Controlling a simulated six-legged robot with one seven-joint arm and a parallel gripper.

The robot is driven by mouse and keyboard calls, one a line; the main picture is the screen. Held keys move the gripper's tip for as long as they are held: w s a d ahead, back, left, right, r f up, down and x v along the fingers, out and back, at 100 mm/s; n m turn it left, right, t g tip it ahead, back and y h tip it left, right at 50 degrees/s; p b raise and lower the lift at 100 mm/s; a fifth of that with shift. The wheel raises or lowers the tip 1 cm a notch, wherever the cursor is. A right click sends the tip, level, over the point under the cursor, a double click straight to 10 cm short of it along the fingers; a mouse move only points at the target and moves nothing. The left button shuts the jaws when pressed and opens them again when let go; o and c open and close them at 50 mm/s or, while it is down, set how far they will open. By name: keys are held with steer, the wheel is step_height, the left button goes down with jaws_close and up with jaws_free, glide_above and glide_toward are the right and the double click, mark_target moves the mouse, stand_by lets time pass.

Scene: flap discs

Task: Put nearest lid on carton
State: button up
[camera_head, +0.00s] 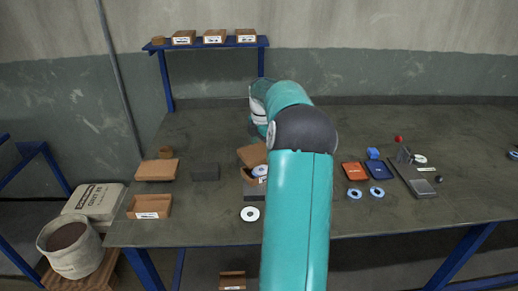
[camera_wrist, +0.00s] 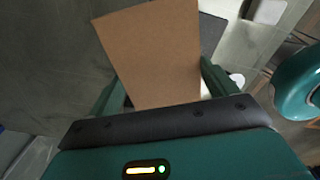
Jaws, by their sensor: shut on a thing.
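A flat brown cardboard lid (camera_wrist: 152,50) is held between the two green fingers of my gripper (camera_wrist: 163,88) in the wrist view. In the head view this lid (camera_head: 251,154) is tilted, just above and behind an open carton (camera_head: 248,177). White-and-blue flap discs (camera_head: 260,171) show in the carton. I cannot tell whether lid and carton touch. My arm hides the gripper and the carton's right part in the head view. Another brown lid (camera_head: 157,169) lies at the left, behind a second open carton (camera_head: 149,207) with a white label.
A shelf (camera_head: 205,42) with several cartons stands behind.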

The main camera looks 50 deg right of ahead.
mark_target(262, 169)
steer(key=shift+s+a+r, duration=0.15)
steer(key=shift+s, duration=0.2)
steer(key=shift+w+f, duration=0.25)
steer(key=shift+f, duration=0.4)
steer(key=shift+s+f, duration=0.1)
steer(key=shift+f, duration=2.45)
steer(key=shift+r, duration=1.2)
